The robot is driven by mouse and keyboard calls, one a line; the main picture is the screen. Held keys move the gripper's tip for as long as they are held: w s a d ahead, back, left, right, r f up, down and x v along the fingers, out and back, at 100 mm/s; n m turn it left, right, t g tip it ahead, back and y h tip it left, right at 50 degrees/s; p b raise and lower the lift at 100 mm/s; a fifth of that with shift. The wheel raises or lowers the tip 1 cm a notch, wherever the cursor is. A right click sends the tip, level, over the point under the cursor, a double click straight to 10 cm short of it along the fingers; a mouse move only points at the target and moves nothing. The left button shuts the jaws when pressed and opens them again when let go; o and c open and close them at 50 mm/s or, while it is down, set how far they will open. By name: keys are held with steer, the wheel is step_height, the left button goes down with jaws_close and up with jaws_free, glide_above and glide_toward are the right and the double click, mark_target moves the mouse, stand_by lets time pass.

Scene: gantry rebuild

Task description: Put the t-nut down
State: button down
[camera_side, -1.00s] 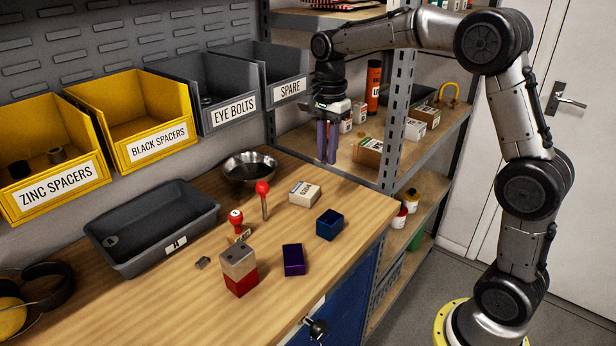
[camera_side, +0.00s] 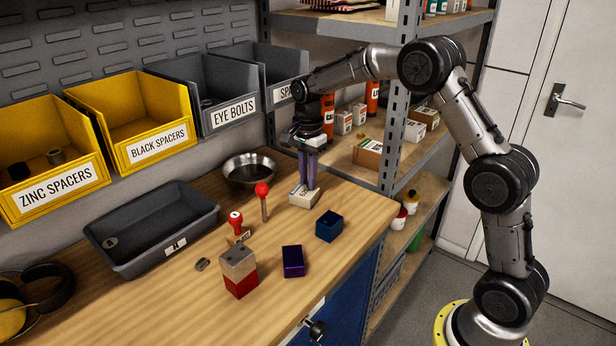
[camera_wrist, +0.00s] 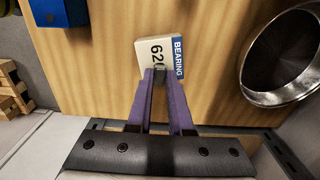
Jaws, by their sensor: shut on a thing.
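My gripper (camera_side: 308,186) points down over the white bearing box (camera_side: 303,197), its purple fingers shut on a small dark grey piece. In the wrist view this piece, the t-nut (camera_wrist: 160,75), sits between the fingertips (camera_wrist: 160,78). Behind it in that view lies the bearing box (camera_wrist: 152,52). I cannot tell whether the t-nut touches the box. In the side view the held t-nut is too small to make out. Another small grey metal piece (camera_side: 203,264) lies on the bench near the grey tray.
A steel bowl (camera_side: 249,170) and a red-knobbed upright tool (camera_side: 263,200) stand left of my gripper. A blue box (camera_side: 329,226), a purple box (camera_side: 293,261) and a grey-and-red block stack (camera_side: 239,274) stand nearer the front. The grey tray (camera_side: 150,225) is at left.

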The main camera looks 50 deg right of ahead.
steer(key=shift+f, duration=0.2)
steer(key=c, duration=0.8)
jaws_free()
steer(key=shift+r, duration=0.15)
